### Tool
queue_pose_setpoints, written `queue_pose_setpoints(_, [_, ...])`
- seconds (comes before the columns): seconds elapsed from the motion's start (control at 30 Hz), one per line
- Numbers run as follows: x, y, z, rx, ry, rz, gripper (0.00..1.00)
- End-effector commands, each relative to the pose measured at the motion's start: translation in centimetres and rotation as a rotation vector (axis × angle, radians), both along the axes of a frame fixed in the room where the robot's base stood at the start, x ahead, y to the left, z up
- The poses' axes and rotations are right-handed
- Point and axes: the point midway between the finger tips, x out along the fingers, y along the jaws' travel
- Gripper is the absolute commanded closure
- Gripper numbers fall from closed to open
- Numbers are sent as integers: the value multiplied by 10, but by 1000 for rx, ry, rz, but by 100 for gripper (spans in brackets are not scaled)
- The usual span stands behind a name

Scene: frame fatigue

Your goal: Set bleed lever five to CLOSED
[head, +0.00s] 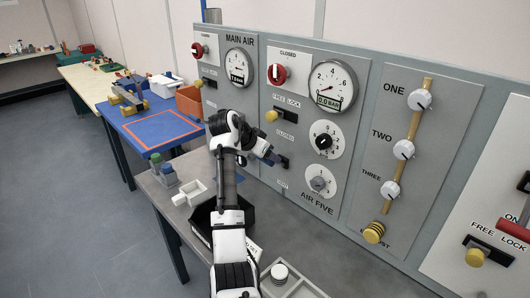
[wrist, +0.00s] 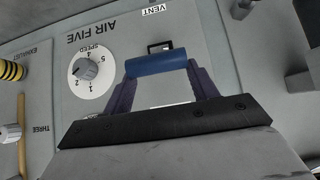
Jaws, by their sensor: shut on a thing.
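The AIR FIVE panel (head: 318,205) carries bleed lever five, whose blue handle (wrist: 155,63) lies across between my fingertips in the wrist view. My gripper (wrist: 160,70) is shut on this handle, one dark finger at each end. In the head view my gripper (head: 274,158) is at the panel's left side, between the CLOSED label (head: 285,136) above and the VENT label (head: 282,184) below. The wrist view is upside down, with the VENT label (wrist: 153,10) beyond the handle. My gripper hides part of the lever, so its exact setting is unclear.
A speed dial (head: 318,183) is right of the lever, with another dial (head: 324,141) above it. A yellow FREE LOCK knob (head: 271,115) and a red-handled valve (head: 277,74) are higher up. A grey bench (head: 173,207) holding a black bin (head: 203,225) stands below.

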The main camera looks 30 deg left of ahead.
Motion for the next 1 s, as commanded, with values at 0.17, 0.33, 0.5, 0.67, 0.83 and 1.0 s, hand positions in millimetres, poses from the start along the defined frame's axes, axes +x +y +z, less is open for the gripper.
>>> queue_pose_setpoints(0.17, [4, -2, 7, 6, -15, -2, 83])
queue_pose_setpoints(0.33, [4, -3, 8, 6, -16, -3, 83])
queue_pose_setpoints(0.5, [3, -2, 6, 5, -12, -2, 20])
queue_pose_setpoints(0.67, [2, -1, 4, 4, -9, -1, 20])
queue_pose_setpoints(0.83, [0, 0, 5, 3, -9, 0, 20])
queue_pose_setpoints(1.0, [-14, 5, 19, 4, -11, 1, 20])
